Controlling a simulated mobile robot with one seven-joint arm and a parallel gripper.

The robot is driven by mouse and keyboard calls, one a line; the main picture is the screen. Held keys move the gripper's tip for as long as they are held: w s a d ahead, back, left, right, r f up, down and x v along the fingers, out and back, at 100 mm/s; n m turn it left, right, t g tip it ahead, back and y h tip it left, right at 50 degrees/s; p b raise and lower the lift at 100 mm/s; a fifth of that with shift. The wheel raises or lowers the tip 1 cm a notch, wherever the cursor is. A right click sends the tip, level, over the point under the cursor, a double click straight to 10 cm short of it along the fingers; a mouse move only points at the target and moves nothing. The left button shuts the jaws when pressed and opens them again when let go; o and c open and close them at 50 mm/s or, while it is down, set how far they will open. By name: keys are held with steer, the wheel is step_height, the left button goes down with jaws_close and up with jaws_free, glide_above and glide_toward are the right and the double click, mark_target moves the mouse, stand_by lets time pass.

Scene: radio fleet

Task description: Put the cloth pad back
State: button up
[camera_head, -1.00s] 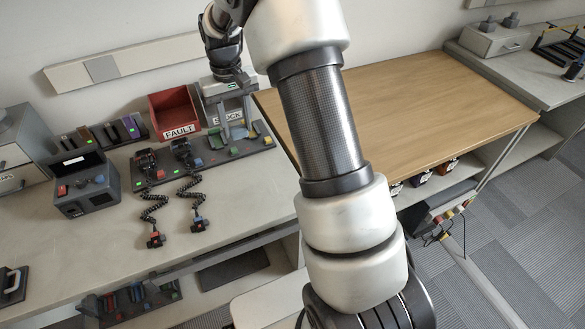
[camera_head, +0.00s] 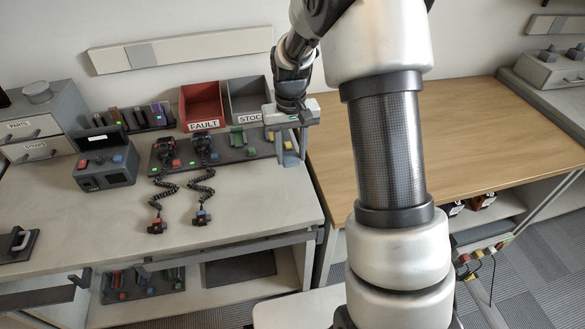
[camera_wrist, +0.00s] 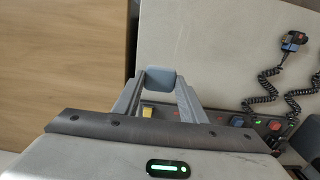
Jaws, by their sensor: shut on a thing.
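My gripper (camera_head: 289,160) hangs low at the right end of the dark charging rack, by the right edge of the grey bench (camera_head: 250,205). In the wrist view my gripper (camera_wrist: 161,95) has its two fingers on either side of a small blue-grey piece (camera_wrist: 162,80), which looks like the cloth pad.
The red FAULT bin (camera_head: 203,103) and grey STOCK bin (camera_head: 247,97) stand behind the rack (camera_head: 222,150). Two handsets with coiled cords (camera_head: 202,185) lie left of my gripper. The wooden table (camera_head: 460,130) at right is bare.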

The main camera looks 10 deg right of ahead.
mark_target(291, 157)
steer(key=shift+f+b, duration=0.3)
steer(key=shift+f, duration=2.1)
steer(key=shift+f, duration=0.15)
steer(key=o, duration=0.9)
steer(key=shift+o, duration=0.2)
